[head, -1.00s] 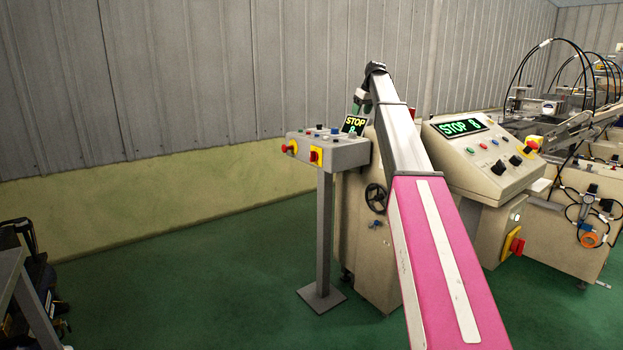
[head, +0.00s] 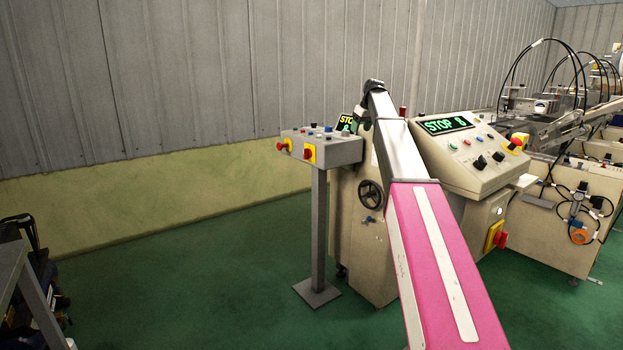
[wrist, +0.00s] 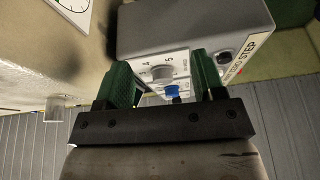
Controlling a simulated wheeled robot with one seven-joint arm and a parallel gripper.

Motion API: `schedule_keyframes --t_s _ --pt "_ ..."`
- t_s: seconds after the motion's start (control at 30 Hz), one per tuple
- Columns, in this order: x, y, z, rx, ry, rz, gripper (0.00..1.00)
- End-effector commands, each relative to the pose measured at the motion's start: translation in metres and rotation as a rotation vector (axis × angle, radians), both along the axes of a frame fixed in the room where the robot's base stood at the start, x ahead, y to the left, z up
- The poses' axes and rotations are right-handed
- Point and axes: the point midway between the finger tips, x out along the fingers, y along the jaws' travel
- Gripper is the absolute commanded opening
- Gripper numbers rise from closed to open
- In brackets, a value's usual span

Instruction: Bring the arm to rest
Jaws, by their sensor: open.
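My arm, pink near and grey farther out, reaches forward from the bottom of the head view toward a small control box on a post (head: 318,230). In the head view my gripper is mostly hidden behind the arm's far end. In the wrist view my gripper (wrist: 165,78) has two green fingers spread apart, with nothing held between them. A blue knob (wrist: 172,91) and a numbered dial plate (wrist: 158,70) on the grey control box (wrist: 190,28) show beyond the gap. Whether the fingers touch the box cannot be told.
The beige machine's sloped panel (head: 477,160) reads "STOP 8" and stands right of the arm. A handwheel (head: 370,194) is on its lower side. More machinery stands far right. A dark trolley (head: 30,290) is at the left. Green floor (head: 190,290) between is clear.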

Motion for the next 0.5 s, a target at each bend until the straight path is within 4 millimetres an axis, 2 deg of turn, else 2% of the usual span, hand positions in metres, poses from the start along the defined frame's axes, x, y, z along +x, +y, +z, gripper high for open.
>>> schedule_keyframes --t_s 0.03,0.17,0.27,0.5 --pt "-0.01 0.001 -0.016 -0.001 0.009 -0.009 0.63" --pt "-0.027 0.003 -0.054 -0.001 0.03 -0.04 0.63" --pt "-0.048 0.006 -0.093 -0.002 0.053 -0.071 0.63" --pt "-0.129 0.013 -0.216 -0.015 0.125 -0.182 0.63"
